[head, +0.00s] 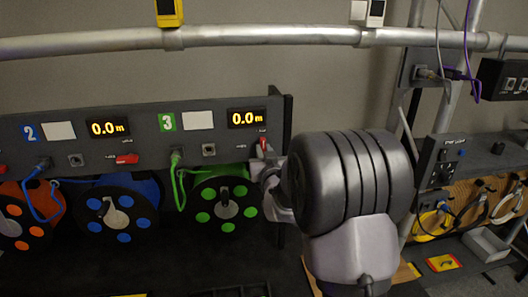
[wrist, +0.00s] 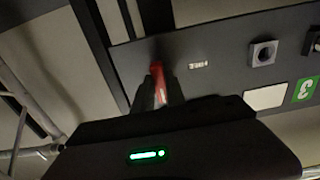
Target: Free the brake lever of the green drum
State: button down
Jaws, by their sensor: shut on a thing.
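The green drum (head: 222,206) is a black reel with green dots and a green cable, under panel section 3. Its display (head: 247,118) reads 0.0 m. The red brake lever (head: 263,146) is at the right end of the panel, below that display. My gripper (head: 268,160) is at the lever, shut on it. In the wrist view the red lever (wrist: 157,70) shows between the dark fingertips of my gripper (wrist: 157,88), pointing up from them against the grey panel. The lower part of the lever is hidden by the fingers.
Another red lever (head: 127,158) lies flat by section 2, above the blue drum (head: 118,208). An orange drum (head: 20,215) is at the far left. A metal truss tube (head: 230,39) crosses above the panel. A socket box (head: 440,160) stands right of my arm.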

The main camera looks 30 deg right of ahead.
jog(key=shift+b, duration=0.35)
jog(key=shift+f+n+b, duration=0.1)
jog(key=shift+n+b, duration=8.45)
jog(key=shift+n, duration=0.35)
jog(key=c, duration=1.4)
grip_release()
jog(key=shift+o, duration=0.2)
